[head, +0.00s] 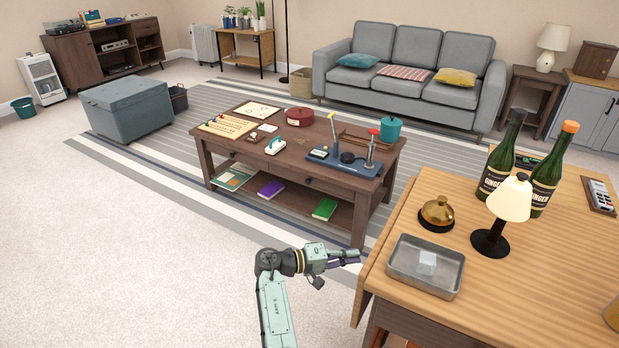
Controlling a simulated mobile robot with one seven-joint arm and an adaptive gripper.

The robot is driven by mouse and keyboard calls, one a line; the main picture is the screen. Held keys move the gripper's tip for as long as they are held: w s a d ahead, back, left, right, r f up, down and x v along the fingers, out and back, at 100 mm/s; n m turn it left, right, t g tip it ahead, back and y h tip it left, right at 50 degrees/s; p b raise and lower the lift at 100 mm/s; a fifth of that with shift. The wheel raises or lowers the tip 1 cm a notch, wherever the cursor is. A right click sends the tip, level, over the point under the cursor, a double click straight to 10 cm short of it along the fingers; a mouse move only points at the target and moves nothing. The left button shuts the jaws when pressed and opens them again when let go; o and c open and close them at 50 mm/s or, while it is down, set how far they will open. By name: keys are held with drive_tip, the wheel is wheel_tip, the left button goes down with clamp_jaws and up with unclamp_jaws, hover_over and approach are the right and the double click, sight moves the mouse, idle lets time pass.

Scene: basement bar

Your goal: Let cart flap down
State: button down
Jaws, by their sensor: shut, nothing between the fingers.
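The cart (480,295) with a striped wooden top stands at the right of the head view. Along its left edge a narrow wooden panel, seemingly the flap (362,298), shows steeply angled and hanging below the top. Its hinge and any support under it are hidden. My gripper (357,257) is shut and empty, just left of the flap's side. The fingers point right toward it; I cannot tell whether they touch.
A cluttered coffee table (290,172) stands beyond my gripper. Carpet at left is clear.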

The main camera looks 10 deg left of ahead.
drive_tip(key=shift+n+h, duration=0.8)
drive_tip(key=shift+n, duration=0.1)
drive_tip(key=shift+s+d+f+b, duration=0.2)
drive_tip(key=shift+s+d+f, duration=0.1)
drive_tip(key=shift+d, duration=0.5)
drive_tip(key=shift+s+d+f+b, duration=0.2)
drive_tip(key=shift+s+d+f, duration=0.05)
drive_tip(key=shift+d, duration=0.5)
drive_tip(key=shift+s+d+f+b, duration=0.2)
drive_tip(key=shift+s+d+f, duration=0.1)
drive_tip(key=shift+d, duration=0.5)
